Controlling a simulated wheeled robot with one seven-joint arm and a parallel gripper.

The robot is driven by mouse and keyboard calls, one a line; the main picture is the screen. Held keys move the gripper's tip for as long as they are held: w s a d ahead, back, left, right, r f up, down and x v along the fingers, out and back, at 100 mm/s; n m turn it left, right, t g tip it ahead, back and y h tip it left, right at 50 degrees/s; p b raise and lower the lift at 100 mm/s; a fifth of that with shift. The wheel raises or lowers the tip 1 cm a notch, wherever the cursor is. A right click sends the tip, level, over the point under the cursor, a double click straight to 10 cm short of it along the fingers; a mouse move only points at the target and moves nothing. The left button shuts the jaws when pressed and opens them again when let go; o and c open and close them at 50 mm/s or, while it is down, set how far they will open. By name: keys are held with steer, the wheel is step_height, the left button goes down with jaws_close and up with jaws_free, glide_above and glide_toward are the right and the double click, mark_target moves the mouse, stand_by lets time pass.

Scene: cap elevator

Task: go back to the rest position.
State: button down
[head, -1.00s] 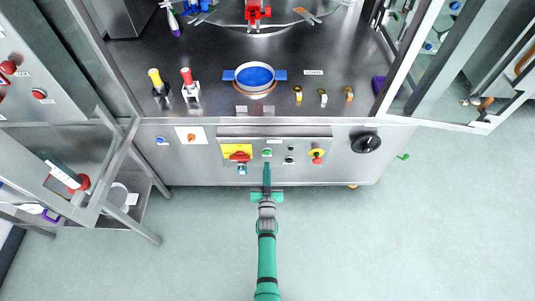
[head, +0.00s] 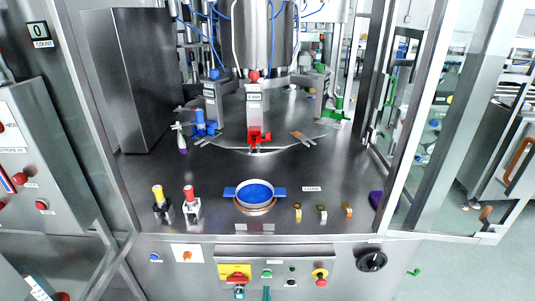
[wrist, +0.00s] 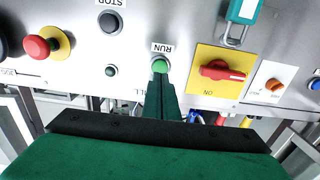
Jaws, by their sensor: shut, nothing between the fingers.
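My gripper (wrist: 162,100) is shut and empty. In the wrist view its green fingers point at the control panel, with the tips just at the lower edge of the green RUN button (wrist: 160,66); I cannot tell whether they touch it. In the head view only the tip of my gripper (head: 267,293) shows at the bottom edge, just below the green button (head: 267,273). The rest of my arm is out of that view.
The panel also bears a red switch on yellow (wrist: 222,72), a teal padlock (wrist: 243,14), a red knob (wrist: 42,46) and black STOP button (wrist: 110,22). Above it is the steel worktop (head: 330,170) with a blue dish (head: 256,194). An open door (head: 470,130) stands right.

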steer(key=s+r+g, duration=0.1)
steer(key=s+r, duration=0.1)
steer(key=s, duration=1.3)
steer(key=s+r, duration=0.2)
steer(key=s, duration=1.2)
steer(key=s+r+g, duration=0.1)
steer(key=s+r, duration=1.6)
steer(key=r, duration=0.2)
steer(key=shift+s+r+g, duration=0.2)
steer(key=shift+s+g, duration=0.1)
steer(key=shift+s, duration=0.05)
